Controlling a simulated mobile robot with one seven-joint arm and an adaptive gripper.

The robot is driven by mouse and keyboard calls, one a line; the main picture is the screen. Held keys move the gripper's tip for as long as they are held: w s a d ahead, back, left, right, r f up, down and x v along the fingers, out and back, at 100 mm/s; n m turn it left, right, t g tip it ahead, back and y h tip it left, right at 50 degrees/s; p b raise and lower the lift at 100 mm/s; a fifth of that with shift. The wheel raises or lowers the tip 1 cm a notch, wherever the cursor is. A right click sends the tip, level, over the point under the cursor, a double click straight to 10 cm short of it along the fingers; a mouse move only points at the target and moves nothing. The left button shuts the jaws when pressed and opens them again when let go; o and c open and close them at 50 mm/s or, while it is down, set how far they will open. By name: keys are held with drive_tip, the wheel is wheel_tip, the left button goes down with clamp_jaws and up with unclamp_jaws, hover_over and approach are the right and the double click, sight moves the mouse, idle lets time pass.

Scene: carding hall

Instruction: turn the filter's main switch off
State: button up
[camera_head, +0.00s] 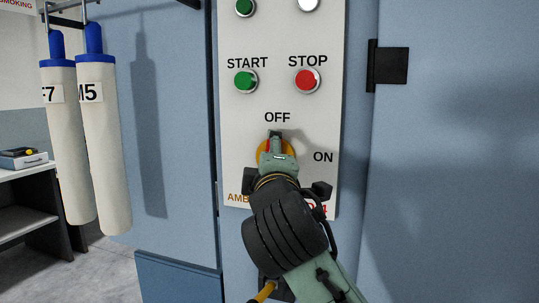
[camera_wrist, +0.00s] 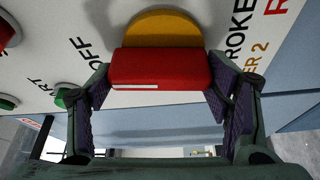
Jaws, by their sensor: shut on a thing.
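The filter's main switch is a red handle (camera_wrist: 160,70) on a yellow disc (camera_wrist: 165,27), on the pale control panel (camera_head: 235,140). In the wrist view, my gripper (camera_wrist: 167,95) is shut on the handle, one finger at each end. A white line marks the handle's left end, on the side of the OFF lettering (camera_wrist: 90,45). The handle looks about upright, toward OFF.
A green START button (camera_head: 246,81) and a red STOP button (camera_head: 307,80) sit just above the switch. A black hinge (camera_head: 388,65) stands out at the right. Two pale filter sleeves (camera_head: 103,140) hang at the left, near a bench (camera_head: 28,172).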

drive_tip(key=shift+n+g+p, duration=0.3)
drive_tip(key=shift+n+g, duration=0.1)
drive_tip(key=shift+n, duration=0.5)
drive_tip(key=o, duration=1.1)
drive_tip(key=shift+o, duration=0.2)
drive_tip(key=shift+s, duration=0.1)
drive_tip(key=s, duration=1.1)
drive_tip(key=shift+s+d, duration=0.4)
